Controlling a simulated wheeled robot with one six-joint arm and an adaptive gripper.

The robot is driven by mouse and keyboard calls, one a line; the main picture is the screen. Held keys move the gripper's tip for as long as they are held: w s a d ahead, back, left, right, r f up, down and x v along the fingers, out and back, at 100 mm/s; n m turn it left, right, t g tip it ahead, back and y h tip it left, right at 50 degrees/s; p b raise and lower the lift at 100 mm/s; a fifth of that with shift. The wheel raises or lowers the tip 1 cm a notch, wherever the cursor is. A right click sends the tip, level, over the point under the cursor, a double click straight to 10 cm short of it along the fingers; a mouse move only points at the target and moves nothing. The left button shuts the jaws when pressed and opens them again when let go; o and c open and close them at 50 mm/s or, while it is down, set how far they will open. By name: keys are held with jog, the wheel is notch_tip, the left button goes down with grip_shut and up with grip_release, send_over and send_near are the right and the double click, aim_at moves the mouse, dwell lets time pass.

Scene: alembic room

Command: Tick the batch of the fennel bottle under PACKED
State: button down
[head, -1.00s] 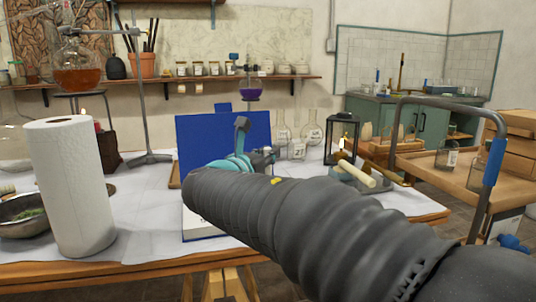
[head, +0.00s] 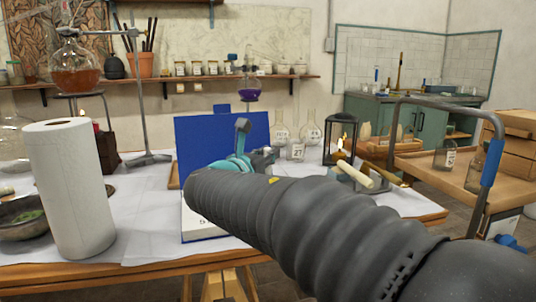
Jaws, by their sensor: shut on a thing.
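A blue ledger (head: 195,228) lies open on the white-covered table, with a white page showing and its blue cover (head: 210,138) standing up behind. My sleeved arm hides most of the page and any PACKED column. My gripper (head: 241,152) is over the ledger, its teal and grey parts showing past the arm. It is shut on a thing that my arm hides. A labelled bottle (head: 446,156) stands on the trolley at right, beside another bottle (head: 474,171). A jar marked 27 (head: 296,150) stands behind the gripper. I cannot tell which is the fennel bottle.
A paper towel roll (head: 66,190) and a bowl (head: 22,222) stand left of the ledger. A lit lantern (head: 340,140), labelled flasks (head: 311,130) and a pale roller-like thing (head: 356,174) are at the right. A metal stand (head: 143,110) rises at back left.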

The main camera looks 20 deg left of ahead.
jog(key=shift+w+p, duration=0.45)
jog(key=shift+w, duration=0.1)
dwell(1.0)
jog(key=shift+r+p, duration=1.4)
jog(key=shift+r, duration=1.65)
